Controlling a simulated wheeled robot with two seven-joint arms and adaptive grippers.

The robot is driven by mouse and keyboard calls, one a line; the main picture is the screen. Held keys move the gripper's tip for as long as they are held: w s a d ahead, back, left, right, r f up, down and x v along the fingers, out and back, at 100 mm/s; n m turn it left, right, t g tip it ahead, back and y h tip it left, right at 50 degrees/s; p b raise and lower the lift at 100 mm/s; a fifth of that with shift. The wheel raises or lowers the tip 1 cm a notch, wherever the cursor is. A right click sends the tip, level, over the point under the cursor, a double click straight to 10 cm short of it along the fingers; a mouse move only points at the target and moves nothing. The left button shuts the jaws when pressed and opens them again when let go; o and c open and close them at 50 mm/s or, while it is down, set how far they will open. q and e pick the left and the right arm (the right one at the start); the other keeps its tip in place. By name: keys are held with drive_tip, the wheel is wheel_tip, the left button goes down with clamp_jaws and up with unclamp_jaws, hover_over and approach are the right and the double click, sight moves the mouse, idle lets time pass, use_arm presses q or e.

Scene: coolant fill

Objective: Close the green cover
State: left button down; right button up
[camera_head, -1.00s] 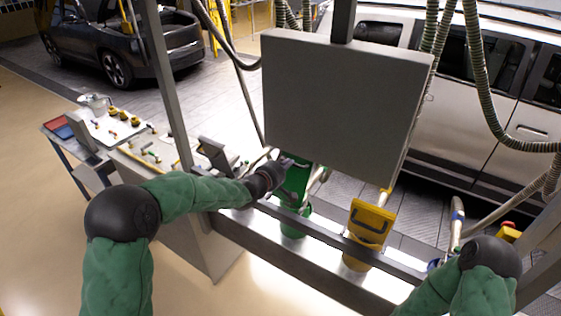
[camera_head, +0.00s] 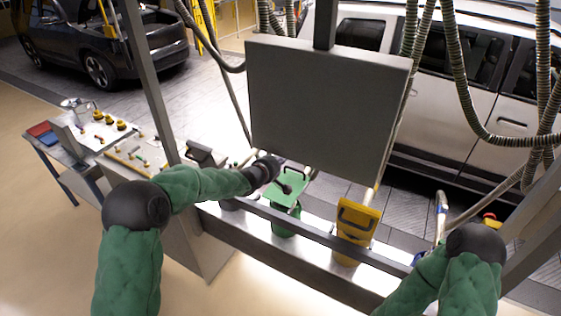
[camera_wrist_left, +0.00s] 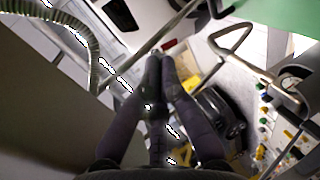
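The green cover (camera_head: 290,191) is a flat plate with a dark handle, above a green filler body (camera_head: 285,223) on the rail. It is tilted, closer to level than upright, and does not lie flat on the body.
A yellow filler with a raised cover (camera_head: 357,218) stands right of the green one. A grey panel (camera_head: 325,105) hangs just behind and above. A metal rail (camera_head: 320,236) runs in front. A side table (camera_head: 72,160) with parts stands left; hoses hang at right.

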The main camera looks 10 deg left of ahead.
use_arm(q)
drive_tip(key=shift+s, duration=0.1)
drive_tip(key=v, duration=1.2)
drive_tip(key=s+d+f+m+g+b, duration=0.15)
drive_tip(key=s+f+b, duration=0.25)
drive_tip(key=f, duration=0.8)
drive_tip(key=s+f+m+g+b, duration=0.2)
drive_tip(key=s+f+b, duration=0.2)
drive_tip(key=f, duration=0.8)
drive_tip(key=s+d+f+m+g+b, duration=0.1)
drive_tip(key=s+f+m+g+b, duration=0.2)
drive_tip(key=f, duration=1)
drive_tip(key=s+d+f+m+g+b, duration=0.1)
drive_tip(key=s+f+b, duration=0.5)
drive_tip(key=s+f, duration=0.6)
drive_tip(key=s+d+f+m+g+b, duration=0.2)
drive_tip(key=s+f+m+g+b, duration=0.2)
drive_tip(key=s+f, duration=0.8)
drive_tip(key=shift+d+f+g+y+b, duration=0.4)
drive_tip(key=shift+f+g+b, duration=0.25)
drive_tip(key=shift+f+b, duration=0.3)
drive_tip(key=shift+s, duration=0.15)
